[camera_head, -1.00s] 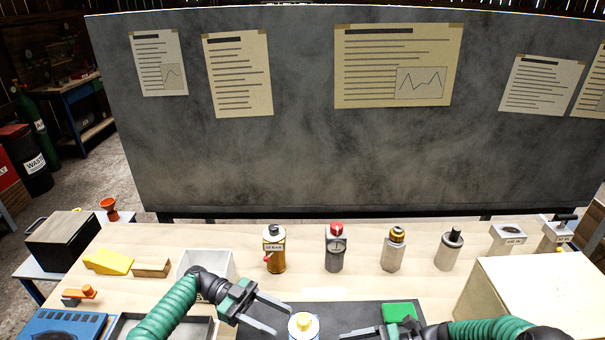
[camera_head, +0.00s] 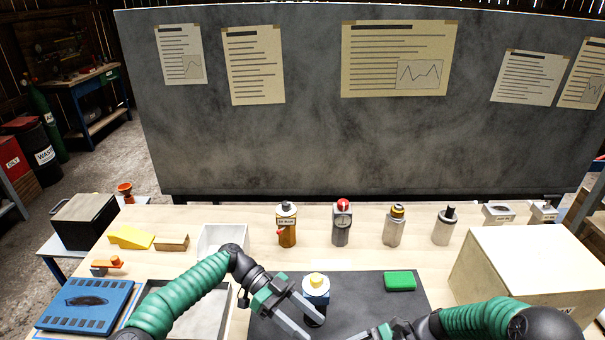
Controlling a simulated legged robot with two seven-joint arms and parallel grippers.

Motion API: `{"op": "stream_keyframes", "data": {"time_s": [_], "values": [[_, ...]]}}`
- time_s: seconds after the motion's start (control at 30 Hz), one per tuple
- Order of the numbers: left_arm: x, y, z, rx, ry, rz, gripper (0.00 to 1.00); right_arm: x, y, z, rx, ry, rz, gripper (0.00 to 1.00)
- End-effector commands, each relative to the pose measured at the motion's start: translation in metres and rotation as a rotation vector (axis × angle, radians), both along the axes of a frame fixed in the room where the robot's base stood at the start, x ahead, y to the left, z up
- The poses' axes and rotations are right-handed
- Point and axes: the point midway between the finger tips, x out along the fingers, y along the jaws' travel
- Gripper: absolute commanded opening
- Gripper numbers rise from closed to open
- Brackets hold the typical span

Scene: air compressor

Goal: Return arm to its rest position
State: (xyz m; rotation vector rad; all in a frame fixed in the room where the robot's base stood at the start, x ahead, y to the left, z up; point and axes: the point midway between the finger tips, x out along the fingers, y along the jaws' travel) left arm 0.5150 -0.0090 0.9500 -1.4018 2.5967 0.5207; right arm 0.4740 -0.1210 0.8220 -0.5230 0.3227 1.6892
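My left arm comes in from the left, and its gripper (camera_head: 309,318) is open, with two grey fingers spread. My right arm comes in from the lower right. Its gripper (camera_head: 362,336) is at the bottom edge, partly cut off, in front of the mat's middle, so its opening is unclear.
A green block (camera_head: 400,281) lies on the mat. Several fittings, including an amber bottle (camera_head: 286,226), stand along the back. A large beige box (camera_head: 522,270) is at right. A white bin (camera_head: 212,240), grey tray (camera_head: 196,322) and blue panel (camera_head: 88,306) are at left.

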Motion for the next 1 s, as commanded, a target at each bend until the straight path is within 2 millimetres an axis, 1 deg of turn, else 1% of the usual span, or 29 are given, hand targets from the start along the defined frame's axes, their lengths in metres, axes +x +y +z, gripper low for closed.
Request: {"op": "stream_keyframes", "data": {"time_s": [0.03,0.1,0.17,0.2,0.27,0.3,0.37,0.4,0.47,0.5,0.53,0.57,0.6,0.63,0.7,0.73,0.8,0.83,0.9,1.0], "values": [[-0.009,-0.01,0.002,0.071,0.003,-0.014,0.52,-0.006,0.0,0.003,-0.037,-0.023,0.034,0.84],[-0.021,-0.023,-0.002,0.187,0.016,-0.017,0.52,-0.016,-0.001,0.005,-0.099,-0.06,0.087,0.84],[-0.033,-0.032,-0.007,0.296,0.029,-0.009,0.52,-0.024,-0.004,0.006,-0.156,-0.095,0.137,0.84],[-0.041,-0.036,-0.013,0.377,0.036,0.003,0.52,-0.03,-0.006,0.008,-0.196,-0.122,0.176,0.84],[-0.054,-0.039,-0.023,0.511,0.045,0.033,0.52,-0.039,-0.01,0.01,-0.263,-0.168,0.24,0.84],[-0.063,-0.038,-0.03,0.61,0.051,0.066,0.52,-0.045,-0.014,0.014,-0.311,-0.206,0.289,0.84],[-0.077,-0.029,-0.043,0.776,0.062,0.147,0.52,-0.056,-0.022,0.02,-0.394,-0.273,0.377,0.84],[-0.086,-0.017,-0.051,0.892,0.066,0.226,0.52,-0.063,-0.029,0.026,-0.455,-0.328,0.443,0.84],[-0.097,0.011,-0.061,1.06,0.077,0.386,0.52,-0.074,-0.039,0.036,-0.544,-0.418,0.552,0.84],[-0.102,0.034,-0.064,1.154,0.085,0.516,0.52,-0.081,-0.046,0.043,-0.601,-0.48,0.623,0.84],[-0.106,0.053,-0.065,1.212,0.095,0.622,0.52,-0.085,-0.051,0.049,-0.642,-0.528,0.677,0.84],[-0.11,0.072,-0.063,1.26,0.107,0.735,0.52,-0.089,-0.056,0.056,-0.68,-0.576,0.73,0.84],[-0.115,0.097,-0.059,1.305,0.127,0.893,0.52,-0.094,-0.061,0.065,-0.727,-0.641,0.799,0.84],[-0.119,0.115,-0.055,1.325,0.146,1.014,0.52,-0.098,-0.065,0.071,-0.759,-0.69,0.85,0.84],[-0.13,0.152,-0.043,1.325,0.202,1.28,0.52,-0.105,-0.071,0.084,-0.821,-0.794,0.955,0.84],[-0.135,0.165,-0.038,1.311,0.232,1.382,0.52,-0.107,-0.073,0.089,-0.842,-0.835,0.995,0.84],[-0.144,0.187,-0.03,1.262,0.294,1.571,0.52,-0.111,-0.075,0.097,-0.878,-0.91,1.067,0.84],[-0.148,0.193,-0.027,1.24,0.317,1.63,0.52,-0.112,-0.076,0.1,-0.889,-0.934,1.09,0.84],[-0.153,0.202,-0.024,1.2,0.36,1.724,0.52,-0.114,-0.076,0.104,-0.905,-0.973,1.125,0.84],[-0.156,0.206,-0.023,1.178,0.383,1.769,0.52,-0.115,-0.077,0.105,-0.912,-0.992,1.144,0.84]]}}
